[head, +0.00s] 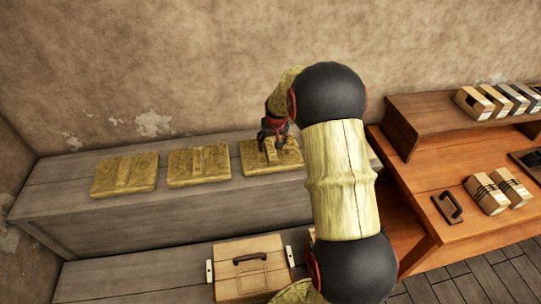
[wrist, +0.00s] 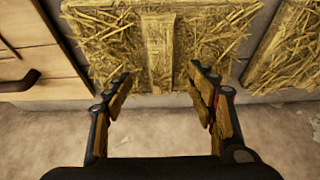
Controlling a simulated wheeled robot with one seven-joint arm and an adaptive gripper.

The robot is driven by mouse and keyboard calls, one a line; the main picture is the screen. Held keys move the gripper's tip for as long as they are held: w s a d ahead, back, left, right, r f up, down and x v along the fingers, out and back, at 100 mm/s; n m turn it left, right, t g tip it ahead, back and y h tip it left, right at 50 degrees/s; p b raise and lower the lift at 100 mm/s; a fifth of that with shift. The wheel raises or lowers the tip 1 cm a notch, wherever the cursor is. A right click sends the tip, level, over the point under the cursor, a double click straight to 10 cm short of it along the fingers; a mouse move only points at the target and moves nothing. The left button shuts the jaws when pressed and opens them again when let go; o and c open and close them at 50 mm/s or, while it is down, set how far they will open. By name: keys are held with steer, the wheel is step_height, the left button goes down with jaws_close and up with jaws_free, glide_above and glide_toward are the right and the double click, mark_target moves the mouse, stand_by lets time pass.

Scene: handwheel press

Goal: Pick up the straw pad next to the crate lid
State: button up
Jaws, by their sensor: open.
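The straw pad (head: 291,161) under my gripper (head: 272,144) is the rightmost of three on the grey bench. In the wrist view this pad (wrist: 100,45) is a flat straw square with a raised straw ridge (wrist: 158,50) across its middle. My gripper (wrist: 158,76) is open and empty, its fingertips on either side of the ridge's near end; I cannot tell whether they touch the pad. A wooden crate lid (wrist: 20,60) with a dark handle lies left of the pad in the wrist view; in the head view my arm seems to hide it.
Two more straw pads (head: 199,164) (head: 123,175) lie left on the bench; one shows in the wrist view (wrist: 290,55). The plaster wall (head: 150,70) is close behind. A handled wooden panel (head: 250,272) lies on the lower front bench. A wooden table (head: 445,175) with blocks stands right.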

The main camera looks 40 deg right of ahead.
mark_target(271, 149)
steer(key=x, duration=0.4)
steer(key=shift+a+f+b, duration=0.1)
steer(key=shift+f+b, duration=0.05)
steer(key=shift+b, duration=0.2)
steer(key=shift+c, duration=1.2)
steer(key=shift+s, duration=0.1)
jaws_close()
